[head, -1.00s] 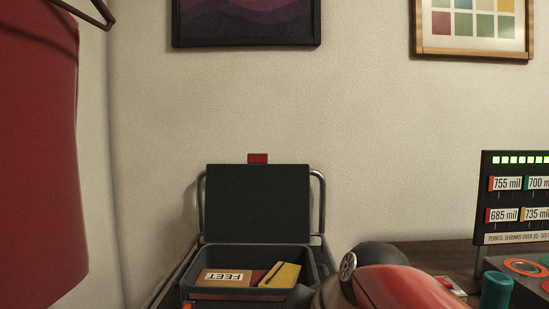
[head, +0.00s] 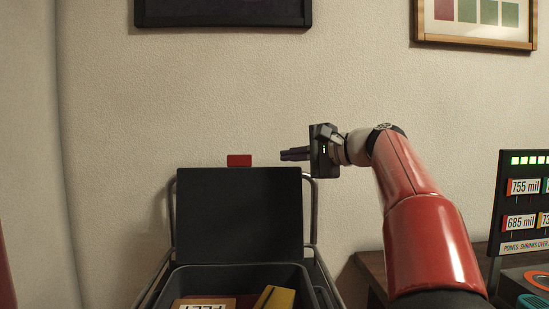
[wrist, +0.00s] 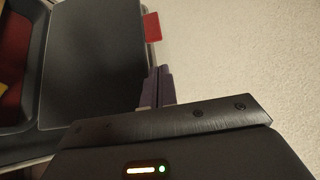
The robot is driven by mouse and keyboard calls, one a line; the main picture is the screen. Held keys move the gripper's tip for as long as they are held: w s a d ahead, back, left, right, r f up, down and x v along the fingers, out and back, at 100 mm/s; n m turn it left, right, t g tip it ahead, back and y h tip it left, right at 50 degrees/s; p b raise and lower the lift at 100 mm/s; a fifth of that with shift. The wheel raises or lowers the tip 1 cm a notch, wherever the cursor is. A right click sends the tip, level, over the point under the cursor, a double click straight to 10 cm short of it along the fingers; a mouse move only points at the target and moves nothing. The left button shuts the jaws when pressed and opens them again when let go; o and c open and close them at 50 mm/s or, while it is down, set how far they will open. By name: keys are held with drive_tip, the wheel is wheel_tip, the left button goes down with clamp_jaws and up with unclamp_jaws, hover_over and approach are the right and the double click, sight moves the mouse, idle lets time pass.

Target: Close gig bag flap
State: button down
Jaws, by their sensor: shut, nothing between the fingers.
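The gig bag (head: 242,276) is a dark open case at the bottom centre of the head view, resting on a metal rack. Its dark flap (head: 240,215) stands upright at the back, with a red tab (head: 239,160) on its top edge. My gripper (head: 283,154) is shut and empty, to the right of the tab and about level with it, above the flap's top right corner. In the wrist view the fingers (wrist: 158,75) point toward the red tab (wrist: 152,27), and the flap (wrist: 92,60) lies to their left. I cannot tell whether the fingers touch the flap.
A yellow item (head: 274,298) and a labelled box (head: 205,303) lie inside the bag. A dark wooden table (head: 372,275) with a price board (head: 525,200) stands at the right. The wall behind carries framed pictures (head: 478,22).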

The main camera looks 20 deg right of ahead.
drive_tip(key=p+x, duration=0.1)
drive_tip(key=x, duration=0.8)
drive_tip(key=shift+s+a+f, duration=0.1)
